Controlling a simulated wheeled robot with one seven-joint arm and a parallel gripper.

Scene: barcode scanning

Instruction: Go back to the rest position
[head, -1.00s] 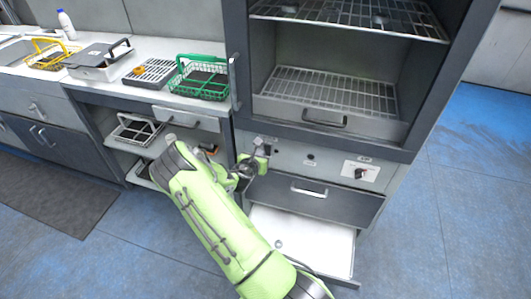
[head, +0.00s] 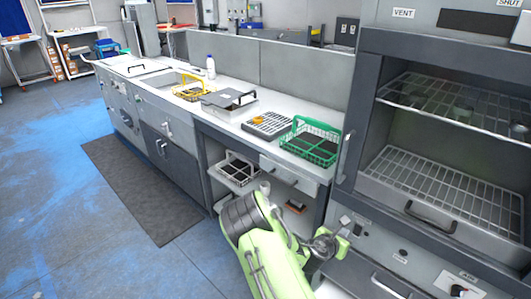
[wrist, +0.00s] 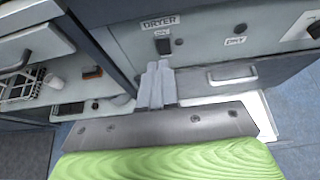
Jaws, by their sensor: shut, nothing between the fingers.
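My gripper (head: 338,242) is at the end of my green arm, in front of the dryer's lower panel in the head view. In the wrist view its two grey fingers (wrist: 157,85) are together, shut with nothing between them. They point toward the dryer front (wrist: 205,45), below the DRYER label. I cannot tell the exact gap to the panel. My arm is bent low in front of the bench.
The open dryer chamber (head: 440,190) with wire racks is at right. The counter holds a green basket (head: 312,143), a grey rack (head: 268,125), a metal box (head: 229,104) and a yellow basket (head: 190,92). A drawer (wrist: 235,78) is below the dryer panel. Floor at left is clear.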

